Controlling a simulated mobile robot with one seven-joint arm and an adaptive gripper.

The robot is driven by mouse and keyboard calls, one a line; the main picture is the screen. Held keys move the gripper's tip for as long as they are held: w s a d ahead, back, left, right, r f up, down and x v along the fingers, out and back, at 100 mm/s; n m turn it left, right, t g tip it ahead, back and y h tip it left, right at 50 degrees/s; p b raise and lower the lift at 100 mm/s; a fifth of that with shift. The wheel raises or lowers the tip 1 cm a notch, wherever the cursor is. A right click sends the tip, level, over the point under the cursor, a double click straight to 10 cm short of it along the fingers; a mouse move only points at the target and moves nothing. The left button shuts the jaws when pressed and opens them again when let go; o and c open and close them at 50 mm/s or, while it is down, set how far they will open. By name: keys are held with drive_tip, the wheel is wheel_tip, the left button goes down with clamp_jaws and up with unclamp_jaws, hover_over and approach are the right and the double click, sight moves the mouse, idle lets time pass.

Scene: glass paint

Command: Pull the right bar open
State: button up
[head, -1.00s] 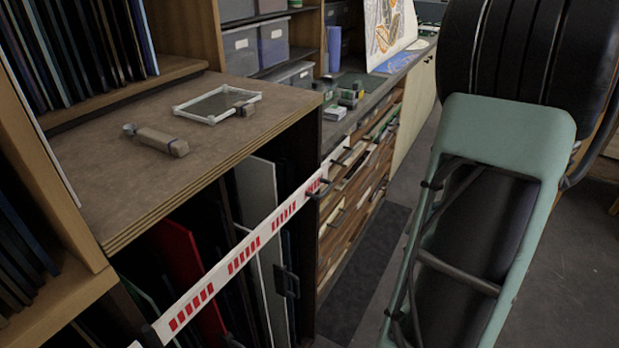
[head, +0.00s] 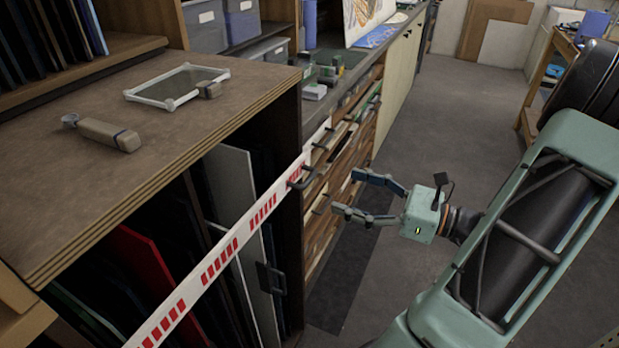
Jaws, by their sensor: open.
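A white bar with red stripes (head: 222,258) runs slantwise across the front of the open rack under the brown worktop. A black handle (head: 302,177) sits near its far right end. The bar lies across the rack opening, in front of the upright sheets. My gripper (head: 345,192) is open and empty, its two dark fingers pointing left towards the handle. It appears a little to the right of the handle, with a visible gap in the picture. The exact depth between them is hard to tell. The bar's near end runs out of the bottom of the view.
The brown worktop (head: 130,170) carries a framed screen (head: 178,84) and a small tool (head: 104,132). Upright sheets, one red (head: 145,262), fill the rack. A drawer unit (head: 345,150) stands beyond. Open grey floor (head: 440,120) lies to the right.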

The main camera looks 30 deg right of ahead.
sight(311, 178)
drive_tip(key=x, duration=0.9)
drive_tip(key=shift+w+a, duration=0.2)
drive_tip(key=c, duration=1.7)
drive_tip(key=shift+s, duration=0.1)
